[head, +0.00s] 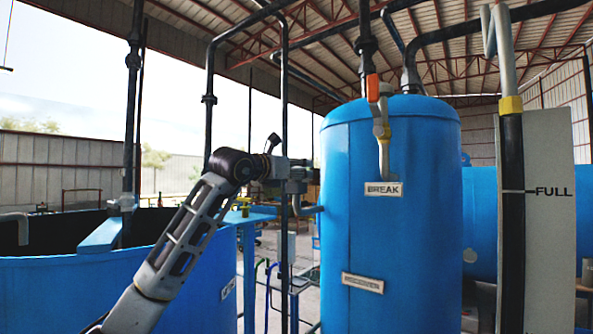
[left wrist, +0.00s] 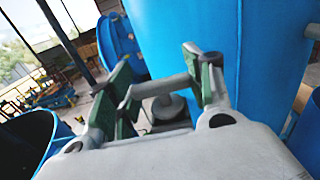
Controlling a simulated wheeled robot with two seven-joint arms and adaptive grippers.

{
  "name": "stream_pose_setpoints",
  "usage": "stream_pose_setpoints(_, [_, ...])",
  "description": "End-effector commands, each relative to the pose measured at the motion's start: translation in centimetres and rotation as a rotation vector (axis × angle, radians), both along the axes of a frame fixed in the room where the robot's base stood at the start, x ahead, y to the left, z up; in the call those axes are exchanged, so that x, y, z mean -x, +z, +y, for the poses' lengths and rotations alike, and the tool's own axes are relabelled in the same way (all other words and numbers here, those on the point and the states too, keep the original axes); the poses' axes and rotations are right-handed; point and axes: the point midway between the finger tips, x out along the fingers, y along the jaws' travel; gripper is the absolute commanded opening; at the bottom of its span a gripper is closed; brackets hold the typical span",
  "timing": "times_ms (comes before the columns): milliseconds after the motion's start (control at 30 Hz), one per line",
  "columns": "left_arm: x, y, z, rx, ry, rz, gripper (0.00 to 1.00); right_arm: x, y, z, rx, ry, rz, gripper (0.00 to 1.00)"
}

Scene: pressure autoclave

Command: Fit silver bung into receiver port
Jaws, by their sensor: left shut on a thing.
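My left gripper (head: 298,178) is beside the left side of the upright blue tank in the head view. In the left wrist view its two green-padded fingers (left wrist: 165,90) are shut on a grey piece, apparently the silver bung (left wrist: 168,106), partly hidden by the fingers and the gripper body. In the head view the bung cannot be told apart from the gripper. A short bent pipe (head: 307,210) comes out of the tank's left side just below the gripper; it may be the receiver port, but I cannot tell. My right gripper is not in view.
The blue tank (head: 390,240), labelled BREAK, stands close at the right of the gripper. A valve with an orange handle (head: 373,88) hangs on it. An open blue vat (head: 60,290) stands at left. A FULL level gauge (head: 545,220) is at far right. Thin dark pipes rise behind the gripper.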

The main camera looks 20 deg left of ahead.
Motion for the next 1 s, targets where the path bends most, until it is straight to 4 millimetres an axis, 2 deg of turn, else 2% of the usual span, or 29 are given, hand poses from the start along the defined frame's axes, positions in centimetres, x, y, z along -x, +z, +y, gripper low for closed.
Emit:
stream_pose_setpoints(233, [0.01, -0.43, -0.01, 0.000, 0.000, 0.000, 0.27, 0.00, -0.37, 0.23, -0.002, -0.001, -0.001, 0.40])
stream_pose_setpoints(267, [0.01, -0.42, -0.01, 0.000, 0.000, -0.001, 0.53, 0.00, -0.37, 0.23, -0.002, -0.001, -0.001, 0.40])
stream_pose_setpoints(400, [0.01, -0.36, -0.01, 0.000, 0.000, -0.001, 0.71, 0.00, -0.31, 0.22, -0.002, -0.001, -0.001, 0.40])
stream_pose_setpoints(467, [0.01, -0.36, -0.01, 0.000, 0.000, -0.001, 0.77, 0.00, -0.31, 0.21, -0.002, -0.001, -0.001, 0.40])
stream_pose_setpoints(1000, [0.54, -0.37, 0.19, 0.000, -0.001, -0.001, 0.77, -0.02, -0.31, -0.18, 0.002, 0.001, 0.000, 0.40])
